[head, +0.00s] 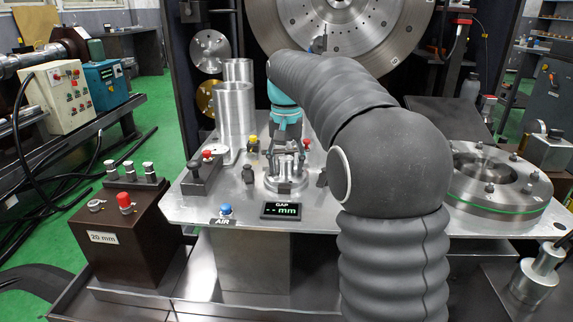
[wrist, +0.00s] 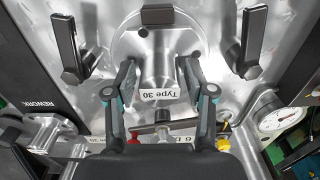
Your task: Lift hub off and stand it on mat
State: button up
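The hub (wrist: 157,62), a silver cylinder, stands on a round flanged seat in the wrist view, with an upside-down "Type 30" label (wrist: 159,94) in front. My gripper (wrist: 158,78) has one finger on each side of the hub. A gap shows between the pads and the hub, so it looks open around it. In the head view my gripper (head: 287,147) points down over the small fixture (head: 286,184), and the hub is mostly hidden there. A black mat (wrist: 28,65) marked "REWORK" lies at the left of the wrist view.
Black clamp handles (wrist: 66,45) (wrist: 250,42) stand on both sides of the seat. A dial gauge (wrist: 284,119) is at right. In the head view, tall metal cylinders (head: 234,112) stand left of the gripper, a GAP display (head: 282,210) in front, and a large flange (head: 498,178) at right.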

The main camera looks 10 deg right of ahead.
aim_at(286, 158)
grip_shut()
jog(key=shift+r, duration=0.1)
jog(key=shift+r, duration=0.1)
jog(key=shift+r+p, duration=2.1)
jog(key=shift+p, duration=0.2)
